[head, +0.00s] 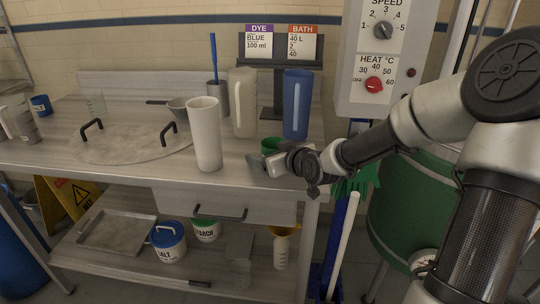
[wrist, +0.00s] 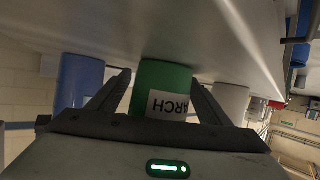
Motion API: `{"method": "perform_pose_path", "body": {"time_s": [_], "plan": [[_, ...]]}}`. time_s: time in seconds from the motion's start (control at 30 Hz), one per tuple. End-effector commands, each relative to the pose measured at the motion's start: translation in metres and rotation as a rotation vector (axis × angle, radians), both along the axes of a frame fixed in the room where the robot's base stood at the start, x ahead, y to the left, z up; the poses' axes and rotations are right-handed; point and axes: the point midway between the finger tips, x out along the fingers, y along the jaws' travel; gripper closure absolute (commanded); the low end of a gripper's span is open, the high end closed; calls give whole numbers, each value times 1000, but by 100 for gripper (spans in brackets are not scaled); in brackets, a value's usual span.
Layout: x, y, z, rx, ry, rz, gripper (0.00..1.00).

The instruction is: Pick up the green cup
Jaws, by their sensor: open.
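The green cup (head: 270,145) stands on the steel table, partly hidden behind my gripper in the head view. In the wrist view, which is upside down, the green cup (wrist: 165,78) shows a white label reading "ARCH", with any letters before it out of sight. My gripper (head: 262,166) is low over the table's front edge. In the wrist view my gripper (wrist: 161,84) is open, with one finger on each side of the cup. Whether either finger touches the cup, I cannot tell.
A tall blue jug (head: 296,105) stands just behind and right of the cup. A beige jug (head: 243,103) and a tall white cup (head: 206,135) stand to the left. A sign stand (head: 273,92) is behind. A control box (head: 380,60) is at right.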

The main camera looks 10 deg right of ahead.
Motion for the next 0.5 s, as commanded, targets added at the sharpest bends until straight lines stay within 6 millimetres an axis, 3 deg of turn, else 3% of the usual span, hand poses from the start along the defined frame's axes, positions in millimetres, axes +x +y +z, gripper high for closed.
{"method": "perform_pose_path", "body": {"time_s": [0.13,0.4,0.5], "plan": [[0,0,0,0,0,0,30],[0,0,0,0,0,0,73],[0,0,0,0,0,0,73]]}}
